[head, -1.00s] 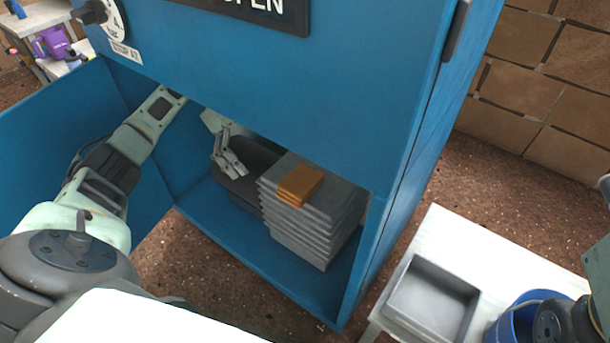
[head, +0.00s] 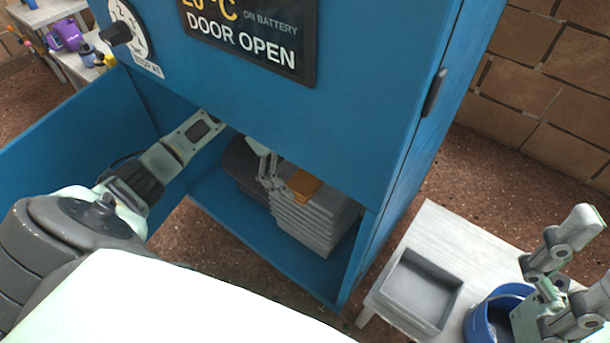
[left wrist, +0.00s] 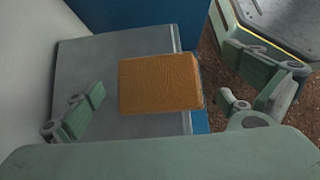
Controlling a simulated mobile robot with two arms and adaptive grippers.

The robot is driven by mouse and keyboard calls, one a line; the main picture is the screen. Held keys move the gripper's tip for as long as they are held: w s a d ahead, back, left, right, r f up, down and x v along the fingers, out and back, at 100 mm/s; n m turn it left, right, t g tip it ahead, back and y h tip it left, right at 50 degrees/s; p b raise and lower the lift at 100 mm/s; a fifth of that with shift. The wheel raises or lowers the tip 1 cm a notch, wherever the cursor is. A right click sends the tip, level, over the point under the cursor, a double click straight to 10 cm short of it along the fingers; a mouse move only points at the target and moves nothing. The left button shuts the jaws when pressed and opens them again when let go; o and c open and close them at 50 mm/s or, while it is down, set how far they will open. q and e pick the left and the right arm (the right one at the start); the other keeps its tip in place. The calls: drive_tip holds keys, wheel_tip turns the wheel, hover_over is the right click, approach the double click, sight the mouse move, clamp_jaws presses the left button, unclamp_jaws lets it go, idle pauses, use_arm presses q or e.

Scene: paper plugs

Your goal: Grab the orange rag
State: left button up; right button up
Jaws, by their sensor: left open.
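The orange rag (head: 304,185) is a small folded block lying flat on top of a stack of grey trays (head: 303,218) inside the blue cabinet. In the left wrist view the rag (left wrist: 160,83) lies between the two spread fingers of my left gripper (left wrist: 165,105), touching neither. My left gripper (head: 268,178) is open and empty, reaching into the cabinet just left of the rag in the head view. My right gripper (head: 555,262) is at the lower right, above the white table; its finger opening is unclear.
The blue cabinet (head: 340,110) has its upper front edge low over the stack. A dark grey box (head: 243,165) sits left of the trays. A white table (head: 440,235) on the right holds a grey tray (head: 421,290) and a blue bucket (head: 480,322).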

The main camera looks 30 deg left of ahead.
use_arm(q)
drive_tip(key=shift+d+f, duration=0.25)
drive_tip(key=shift+f, duration=0.2)
drive_tip(key=c, duration=1.2)
drive_tip(key=shift+r, duration=0.15)
